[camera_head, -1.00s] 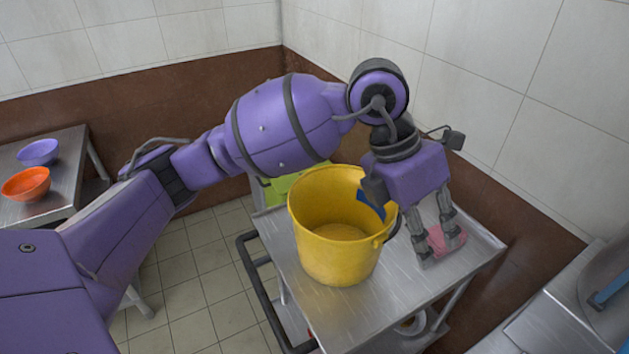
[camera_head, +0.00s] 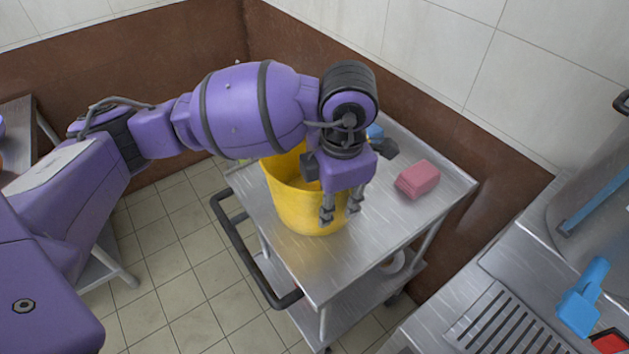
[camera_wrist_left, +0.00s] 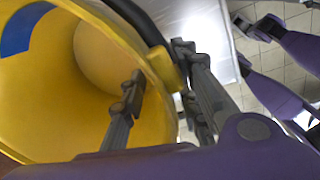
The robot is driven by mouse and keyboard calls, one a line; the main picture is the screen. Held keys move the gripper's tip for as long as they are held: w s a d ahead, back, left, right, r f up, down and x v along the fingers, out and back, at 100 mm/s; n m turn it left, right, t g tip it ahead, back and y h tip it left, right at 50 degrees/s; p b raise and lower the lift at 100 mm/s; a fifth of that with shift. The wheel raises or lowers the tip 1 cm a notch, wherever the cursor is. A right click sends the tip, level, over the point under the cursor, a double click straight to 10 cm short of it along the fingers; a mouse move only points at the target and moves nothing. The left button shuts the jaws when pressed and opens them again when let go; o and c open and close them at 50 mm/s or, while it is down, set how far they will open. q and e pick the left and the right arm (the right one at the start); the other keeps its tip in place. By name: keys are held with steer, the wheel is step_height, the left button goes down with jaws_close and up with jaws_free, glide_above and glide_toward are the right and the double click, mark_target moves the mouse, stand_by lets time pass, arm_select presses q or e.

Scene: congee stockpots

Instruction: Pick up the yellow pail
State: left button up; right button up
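The yellow pail (camera_head: 282,193) stands upright on the steel cart (camera_head: 400,222), partly hidden by my left arm and gripper. My left gripper (camera_head: 342,210) points down at the pail's near right side. In the left wrist view, the yellow pail (camera_wrist_left: 60,105) fills the left half. One finger of my left gripper (camera_wrist_left: 160,72) is inside the pail and the other is outside, with the wall and rim between them. The fingers look apart, with gaps beside the wall. A blue patch shows inside the pail.
A pink block (camera_head: 417,180) lies on the cart right of the pail. A black push handle (camera_head: 240,250) runs along the cart's left side. A steel counter with a drain grate (camera_head: 500,325), a blue-handled item (camera_head: 583,298) and a large pot (camera_head: 595,220) stands at the right.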

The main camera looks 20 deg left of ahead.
arm_select(q)
steer(key=shift+w+f, duration=0.1)
steer(key=shift+f, duration=1.4)
jaws_close()
